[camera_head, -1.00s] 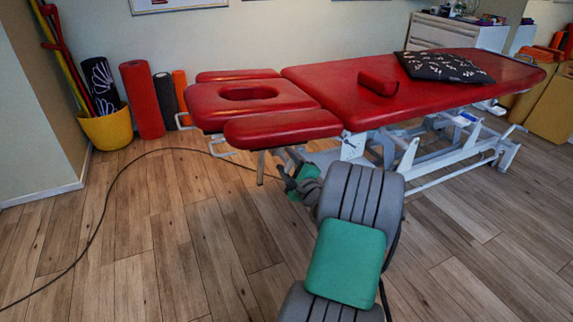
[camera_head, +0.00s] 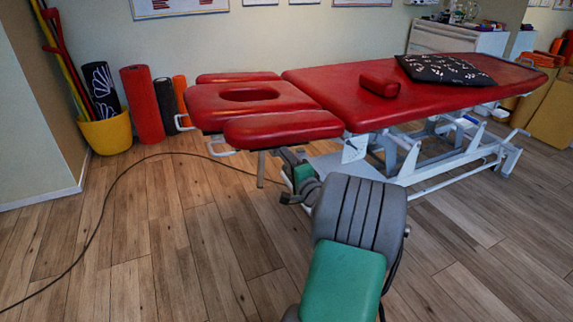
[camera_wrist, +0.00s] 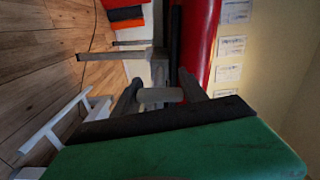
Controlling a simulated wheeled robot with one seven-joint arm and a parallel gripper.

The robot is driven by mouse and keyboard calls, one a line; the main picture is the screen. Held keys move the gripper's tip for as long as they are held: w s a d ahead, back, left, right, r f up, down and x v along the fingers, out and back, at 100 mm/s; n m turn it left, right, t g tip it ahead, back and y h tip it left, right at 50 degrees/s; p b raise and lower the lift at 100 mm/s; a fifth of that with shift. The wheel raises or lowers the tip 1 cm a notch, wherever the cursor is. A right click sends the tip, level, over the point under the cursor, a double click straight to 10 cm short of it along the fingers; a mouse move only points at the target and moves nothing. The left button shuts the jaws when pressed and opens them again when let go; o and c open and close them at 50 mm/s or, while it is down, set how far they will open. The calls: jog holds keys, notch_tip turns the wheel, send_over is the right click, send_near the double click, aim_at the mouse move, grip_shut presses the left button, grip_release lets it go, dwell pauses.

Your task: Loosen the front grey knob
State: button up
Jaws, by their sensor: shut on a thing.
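The grey knob (camera_wrist: 160,95) shows in the wrist view as a short light-grey cylinder in front of a grey metal bracket. My gripper (camera_wrist: 161,92) has one dark finger on each side of it and is shut on it. In the head view my gripper (camera_head: 287,198) is low, below the near red armrest (camera_head: 283,130) of the treatment table. The knob cannot be made out there, and my wrist and arm hide part of that area.
The white table frame (camera_head: 405,160) stands to the right. A black cable (camera_head: 95,225) crosses the wooden floor at left. A yellow bucket (camera_head: 108,133) and rolled mats stand by the wall. The left floor is mostly clear.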

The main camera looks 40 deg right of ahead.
dwell(0.3)
jog(key=o, duration=1.4)
jog(key=shift+c, duration=0.2)
jog(key=shift+s, duration=0.1)
jog(key=p+v, duration=0.1)
jog(key=v, duration=0.6)
jog(key=shift+s+p, duration=0.3)
jog(key=shift+a, duration=0.15)
